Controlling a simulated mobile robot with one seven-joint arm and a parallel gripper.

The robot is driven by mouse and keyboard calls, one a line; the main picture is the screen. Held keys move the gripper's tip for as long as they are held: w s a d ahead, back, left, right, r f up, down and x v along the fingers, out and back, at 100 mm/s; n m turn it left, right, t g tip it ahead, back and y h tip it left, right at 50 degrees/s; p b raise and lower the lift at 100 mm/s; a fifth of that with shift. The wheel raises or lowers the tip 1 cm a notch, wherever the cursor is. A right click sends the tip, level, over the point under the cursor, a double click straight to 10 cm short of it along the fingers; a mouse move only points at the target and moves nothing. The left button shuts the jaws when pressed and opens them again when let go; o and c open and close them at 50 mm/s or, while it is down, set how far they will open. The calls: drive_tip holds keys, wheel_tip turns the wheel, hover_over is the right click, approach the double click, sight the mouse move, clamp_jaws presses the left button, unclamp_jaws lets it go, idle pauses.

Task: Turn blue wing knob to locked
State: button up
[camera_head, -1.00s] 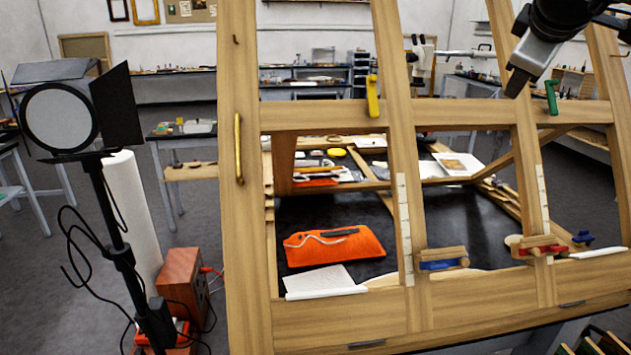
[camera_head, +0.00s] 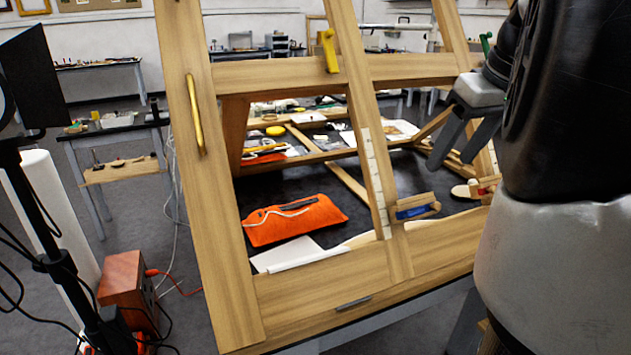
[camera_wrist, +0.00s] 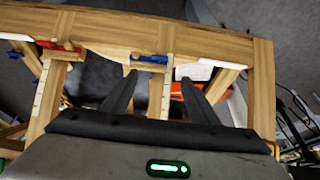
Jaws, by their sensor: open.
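A small dark blue wing-shaped knob (camera_wrist: 15,54) shows at the far left of the wrist view, beyond the red clamp; its setting is too small to read. In the head view it is not visible, with my arm covering that side. My gripper (camera_head: 452,152) is open and empty, pointing down in front of the wooden frame's right part. That clamp also shows on the frame's lower rail (camera_head: 412,211).
The leaning wooden frame (camera_head: 285,295) has several bars and a yellow handle (camera_head: 195,115). A red clamp (camera_wrist: 58,46) sits beside the blue-barred one. An orange pouch (camera_head: 292,220) lies behind the frame. A lamp stand (camera_head: 62,260) and wooden box (camera_head: 127,287) stand left.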

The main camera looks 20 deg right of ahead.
sight(416, 211)
drive_tip(key=b+x, duration=0.2)
drive_tip(key=x, duration=1.3)
drive_tip(key=shift+f, duration=0.35)
drive_tip(key=c, duration=1)
